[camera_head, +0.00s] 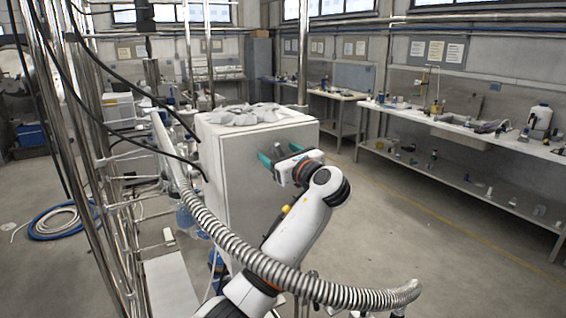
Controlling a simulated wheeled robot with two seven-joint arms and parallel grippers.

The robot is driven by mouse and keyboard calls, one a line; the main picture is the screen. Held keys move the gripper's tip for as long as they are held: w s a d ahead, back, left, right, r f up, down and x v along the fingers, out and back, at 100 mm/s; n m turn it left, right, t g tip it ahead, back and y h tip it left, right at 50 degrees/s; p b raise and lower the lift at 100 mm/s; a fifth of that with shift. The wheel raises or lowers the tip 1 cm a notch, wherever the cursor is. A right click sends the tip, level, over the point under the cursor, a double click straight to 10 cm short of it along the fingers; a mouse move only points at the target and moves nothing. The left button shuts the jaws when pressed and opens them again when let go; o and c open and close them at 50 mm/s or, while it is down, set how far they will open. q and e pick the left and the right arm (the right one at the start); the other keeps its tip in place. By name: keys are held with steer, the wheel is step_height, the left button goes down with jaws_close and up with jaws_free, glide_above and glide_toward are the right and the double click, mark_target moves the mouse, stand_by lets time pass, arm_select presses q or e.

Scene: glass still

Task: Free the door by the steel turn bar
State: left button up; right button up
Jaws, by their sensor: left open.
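A pale grey box cabinet (207,165) stands in the middle of the view. Its front face, which looks like the door (243,195), is flat and appears shut. My left gripper (278,157), with teal fingertips, is at the upper part of this face, its fingers apart and pointing at it. I cannot tell whether the fingertips touch the door. I cannot make out the steel turn bar; the gripper and wrist cover that part of the door. My left arm also hides the door's lower right part. My right gripper is not in view.
A ribbed metal hose (245,250) crosses in front of the cabinet's lower part. Steel posts and black cables (95,60) crowd the left. A coiled blue and white hose (65,220) lies on the floor. A long bench (480,135) stands right; the floor before it is clear.

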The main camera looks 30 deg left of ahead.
arm_select(q)
steer(key=shift+n, duration=0.9)
steer(key=shift+r, duration=0.1)
steer(key=shift+p, duration=0.55)
steer(key=shift+c, duration=0.3)
